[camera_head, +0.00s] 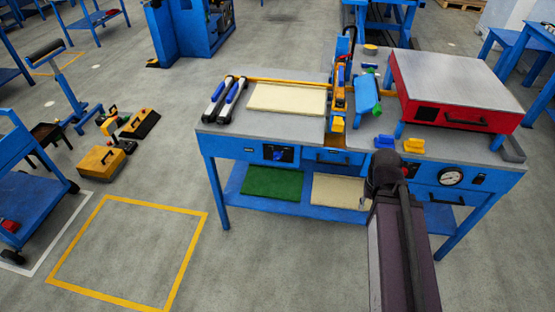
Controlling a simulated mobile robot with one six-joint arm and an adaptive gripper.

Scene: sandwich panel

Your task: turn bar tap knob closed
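A black plate with a blue knob (279,154) is on the left part of the workbench's blue front. A red knob or button (408,170) shows on the right part of the front, just right of the dark end of my arm, which partly covers that area. A round white gauge (451,176) is farther right, with a small dark switch (479,179) beside it. I cannot tell which of these controls is the bar tap knob, or how it is turned. My arm rises from the bottom right. No gripper fingers show.
The yellow-outlined floor is free.

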